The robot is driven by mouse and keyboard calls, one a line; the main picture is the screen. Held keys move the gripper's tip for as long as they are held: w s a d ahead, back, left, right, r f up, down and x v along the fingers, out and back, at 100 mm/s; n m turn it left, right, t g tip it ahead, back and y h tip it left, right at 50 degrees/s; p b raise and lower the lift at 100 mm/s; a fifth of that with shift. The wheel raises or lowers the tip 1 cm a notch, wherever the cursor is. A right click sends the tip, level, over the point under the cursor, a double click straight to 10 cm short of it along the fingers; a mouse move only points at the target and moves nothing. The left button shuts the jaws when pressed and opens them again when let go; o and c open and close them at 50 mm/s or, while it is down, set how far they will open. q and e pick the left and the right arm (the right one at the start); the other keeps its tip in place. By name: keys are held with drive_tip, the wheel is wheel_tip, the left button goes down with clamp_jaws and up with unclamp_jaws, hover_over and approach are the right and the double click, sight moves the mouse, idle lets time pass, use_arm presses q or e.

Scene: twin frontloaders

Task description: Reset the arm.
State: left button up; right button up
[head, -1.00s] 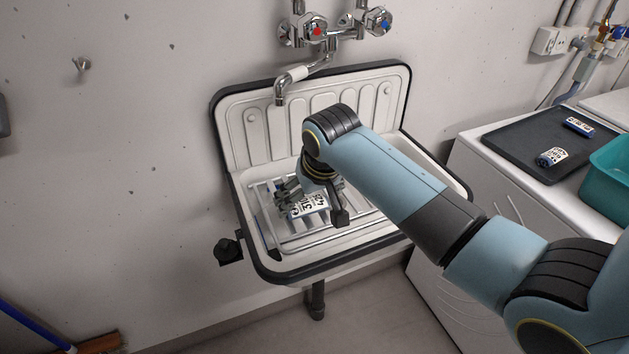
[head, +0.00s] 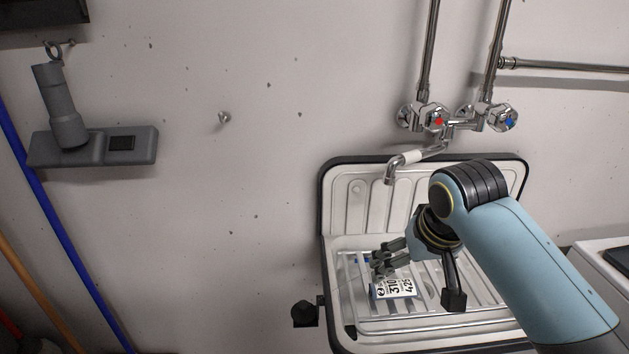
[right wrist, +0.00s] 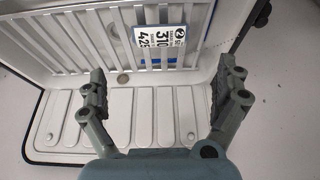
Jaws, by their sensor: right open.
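My right arm reaches in from the right in the head view. Its gripper (head: 384,258) is over the sink, with open, empty fingers. In the right wrist view the two fingers of this gripper (right wrist: 165,92) are spread wide with nothing between them. A white-and-blue labelled packet (head: 394,288) lies on the rack in the sink, just below the gripper in the head view. The packet also shows beyond the fingertips in the right wrist view (right wrist: 158,38), apart from them. My left gripper is not in view.
The white sink (head: 340,215) has a dark rim and holds a slatted rack (head: 440,322). A faucet (head: 405,162) with red and blue knobs hangs above it. A grey wall-mounted device (head: 92,145) and blue pole (head: 60,240) are at left. Bare wall lies between.

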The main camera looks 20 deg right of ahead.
drive_tip(key=s+a+r+n, duration=0.1)
drive_tip(key=s+r+n, duration=0.1)
drive_tip(key=s, duration=0.9)
drive_tip(key=s+a+r+n, duration=0.1)
drive_tip(key=s+r+n, duration=0.1)
drive_tip(key=s, duration=0.9)
drive_tip(key=s+d+f+g+b, duration=0.15)
drive_tip(key=f+b, duration=0.35)
drive_tip(key=f, duration=1.4)
drive_tip(key=s+d+f+g+b, duration=0.15)
drive_tip(key=f+b, duration=0.35)
drive_tip(key=f, duration=1.5)
drive_tip(key=s+f+b, duration=0.7)
drive_tip(key=s+f, duration=1)
drive_tip(key=f, duration=0.3)
drive_tip(key=shift+d+f+m, duration=0.35)
drive_tip(key=shift+d+m, duration=0.05)
